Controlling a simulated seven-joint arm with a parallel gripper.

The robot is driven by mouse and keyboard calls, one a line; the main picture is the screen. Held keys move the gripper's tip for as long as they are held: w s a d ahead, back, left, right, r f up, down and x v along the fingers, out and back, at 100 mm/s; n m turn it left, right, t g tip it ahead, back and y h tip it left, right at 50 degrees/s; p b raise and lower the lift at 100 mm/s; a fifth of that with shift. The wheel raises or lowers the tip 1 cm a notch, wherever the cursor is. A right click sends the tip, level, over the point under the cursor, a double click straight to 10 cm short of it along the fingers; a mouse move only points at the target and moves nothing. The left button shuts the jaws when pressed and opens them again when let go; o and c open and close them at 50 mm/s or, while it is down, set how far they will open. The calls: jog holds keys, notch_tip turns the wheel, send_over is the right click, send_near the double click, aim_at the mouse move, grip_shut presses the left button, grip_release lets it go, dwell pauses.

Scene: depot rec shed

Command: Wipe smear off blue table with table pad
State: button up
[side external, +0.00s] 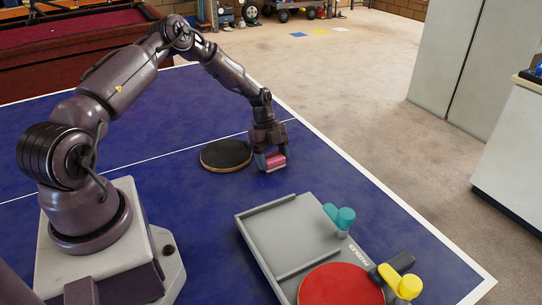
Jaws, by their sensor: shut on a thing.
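My gripper (271,164) is shut on a small pink-red table pad (275,159) with a pale underside. It holds the pad low at the surface of the blue table (185,215), right of the table's middle. I cannot tell whether the pad touches the table. I cannot make out a smear; it may be hidden by the pad or arm, or too faint to see.
A round black paddle (226,154) lies just left of my gripper. A grey tray (283,238) in front holds a red paddle (340,287). Teal (342,217) and yellow (402,283) pieces stand at its right side. The table's right edge is near.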

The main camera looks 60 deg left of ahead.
aim_at(294, 190)
jog(key=shift+d, duration=5.1)
notch_tip(294, 190, up, 3)
jog(key=shift+a+f, duration=0.15)
jog(key=shift+f, duration=0.05)
jog(key=shift+r, duration=2.8)
